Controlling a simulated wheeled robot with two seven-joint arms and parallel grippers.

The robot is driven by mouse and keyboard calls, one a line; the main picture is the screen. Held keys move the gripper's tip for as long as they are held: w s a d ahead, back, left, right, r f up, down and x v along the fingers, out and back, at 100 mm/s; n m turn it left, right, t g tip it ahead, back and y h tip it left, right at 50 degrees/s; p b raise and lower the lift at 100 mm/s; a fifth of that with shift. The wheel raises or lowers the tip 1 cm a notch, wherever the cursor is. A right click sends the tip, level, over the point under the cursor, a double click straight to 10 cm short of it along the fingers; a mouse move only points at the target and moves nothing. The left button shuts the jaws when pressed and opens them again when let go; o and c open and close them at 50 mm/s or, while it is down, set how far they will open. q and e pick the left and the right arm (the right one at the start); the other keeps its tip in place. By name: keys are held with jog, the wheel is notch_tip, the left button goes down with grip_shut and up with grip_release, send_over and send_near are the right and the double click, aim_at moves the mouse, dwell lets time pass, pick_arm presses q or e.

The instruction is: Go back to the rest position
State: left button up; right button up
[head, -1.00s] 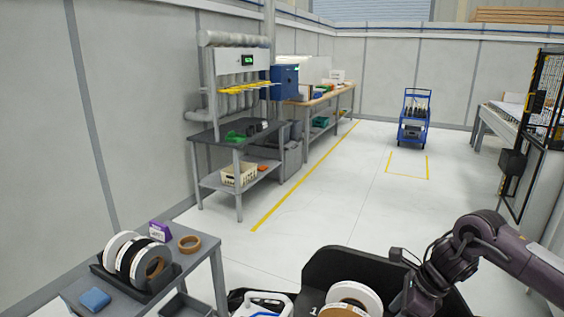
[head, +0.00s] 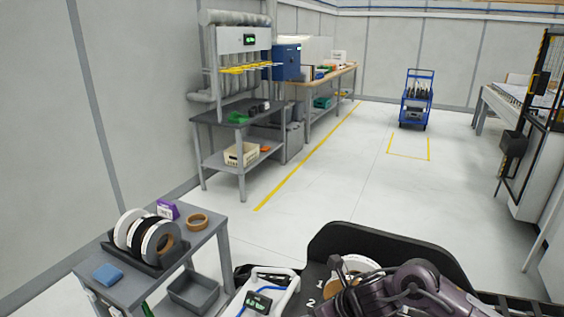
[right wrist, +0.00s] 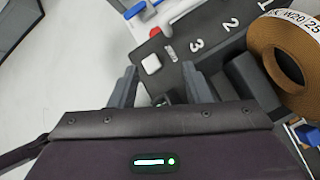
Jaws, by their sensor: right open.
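My right arm (head: 405,290) comes in from the lower right in the head view and lies across the black numbered tray (head: 328,238). Its gripper is hard to make out there. In the right wrist view my right gripper (right wrist: 162,85) is open, with nothing between its two fingers. The fingers point over the tray (right wrist: 205,60) near the number 3 and a small white square button. A brown roll with a white label (right wrist: 285,50) sits to their right, apart from them. My left gripper is not in view.
A grey side table (head: 205,228) at the left holds rolls in a black rack (head: 150,250), a brown ring (head: 198,221), a purple box and a blue block. A white device with a display (head: 268,290) is beside the tray. The floor beyond is clear up to the blue cart (head: 416,100).

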jog(key=s+a+r+m+t, duration=0.2)
jog(key=s+a+m+t, duration=0.15)
jog(key=a+m, duration=0.6)
jog(key=s+d+f+m+g+h, duration=0.25)
jog(key=s+d+m, duration=0.75)
jog(key=m, duration=0.6)
jog(key=s+d+f+m+g+h, duration=0.3)
jog(key=s+d+m, duration=0.5)
jog(key=d+m, duration=0.6)
notch_tip(320, 180, down, 35)
jog(key=s+a+m+b, duration=0.1)
jog(key=s+a+b, duration=0.1)
jog(key=b, duration=0.4)
jog(key=s+d+f+b, duration=0.1)
jog(key=s+f+b, duration=0.1)
jog(key=s+f, duration=0.7)
jog(key=s+d+f+g+b, duration=0.1)
jog(key=s+d+f+b, duration=0.1)
jog(key=s+f, duration=0.8)
notch_tip(320, 180, down, 3)
jog(key=shift+s+f+g+h, duration=0.2)
jog(key=shift+s+g+h, duration=0.05)
jog(key=shift+g+h, duration=0.1)
